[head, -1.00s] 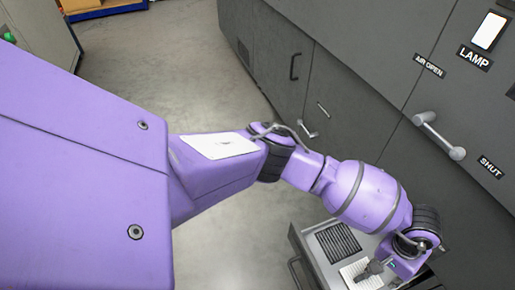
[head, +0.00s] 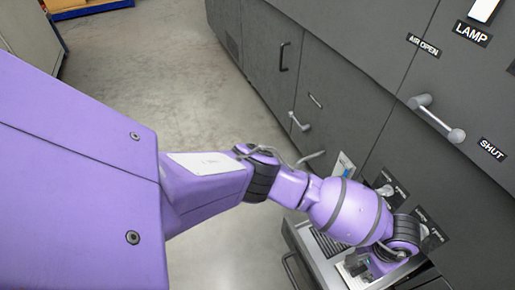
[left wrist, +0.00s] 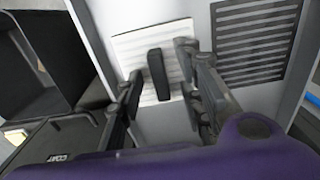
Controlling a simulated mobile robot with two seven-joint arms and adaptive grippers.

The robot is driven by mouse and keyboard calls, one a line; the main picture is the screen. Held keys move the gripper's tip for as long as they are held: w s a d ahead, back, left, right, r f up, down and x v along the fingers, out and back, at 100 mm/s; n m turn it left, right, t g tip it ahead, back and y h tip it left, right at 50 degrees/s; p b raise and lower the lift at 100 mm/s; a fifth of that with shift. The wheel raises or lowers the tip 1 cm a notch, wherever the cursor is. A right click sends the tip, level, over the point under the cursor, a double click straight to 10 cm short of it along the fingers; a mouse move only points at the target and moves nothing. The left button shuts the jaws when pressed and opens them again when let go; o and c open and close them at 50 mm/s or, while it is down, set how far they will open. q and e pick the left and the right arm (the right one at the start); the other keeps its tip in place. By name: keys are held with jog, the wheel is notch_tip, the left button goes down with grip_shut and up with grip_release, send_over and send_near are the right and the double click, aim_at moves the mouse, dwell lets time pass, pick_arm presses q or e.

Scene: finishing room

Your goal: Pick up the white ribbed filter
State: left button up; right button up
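The white ribbed filter (left wrist: 126,44) lies flat in an open drawer, seen in the left wrist view. A dark upright bar (left wrist: 158,74), apparently its handle, stands out of it. My left gripper (left wrist: 160,88) is open, with dark fingers on either side of the bar and gaps between them and it. In the head view my left gripper (head: 358,264) is low over the drawer (head: 297,236), and my wrist hides most of the filter. My right gripper is in neither view.
A dark slotted panel (left wrist: 258,42) lies beside the filter; it also shows in the head view (head: 326,243). The grey cabinet front with a protruding handle (head: 436,118) rises close behind my arm. Bare floor (head: 165,85) lies to the left.

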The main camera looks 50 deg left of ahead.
pick_arm(q)
jog(key=shift+r, duration=0.1)
jog(key=shift+c, duration=0.6)
grip_shut()
jog(key=shift+w, duration=0.1)
jog(key=shift+r, duration=0.2)
